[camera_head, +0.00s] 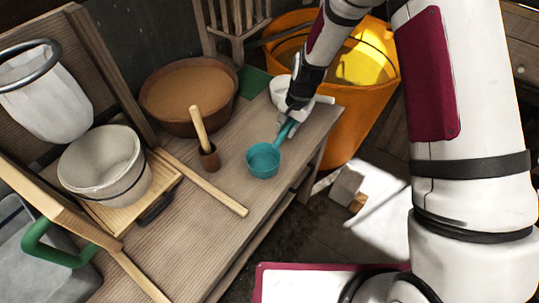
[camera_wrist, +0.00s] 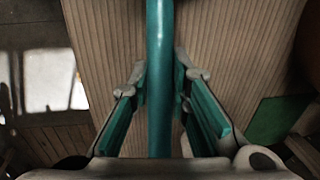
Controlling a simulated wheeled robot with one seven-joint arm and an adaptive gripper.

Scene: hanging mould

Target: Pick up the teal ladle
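The teal ladle (camera_head: 264,160) is at the right part of the wooden bench in the head view, its round bowl toward the lower left and its handle rising toward my gripper (camera_head: 289,127). I cannot tell whether the bowl touches the bench top. In the wrist view the ladle's handle (camera_wrist: 160,60) runs upright between the two fingers of my gripper (camera_wrist: 161,78). The fingertips are drawn in close on both sides of the handle and appear to hold it. The bowl is outside the wrist view.
The wooden bench (camera_head: 225,210) also bears a brown bowl (camera_head: 188,92), a small brown cup (camera_head: 209,158) with a wooden stick, a white bucket (camera_head: 103,165) and a green square (camera_head: 253,80). A white mould (camera_head: 47,103) hangs at left. An orange tub (camera_head: 349,120) stands right of the bench.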

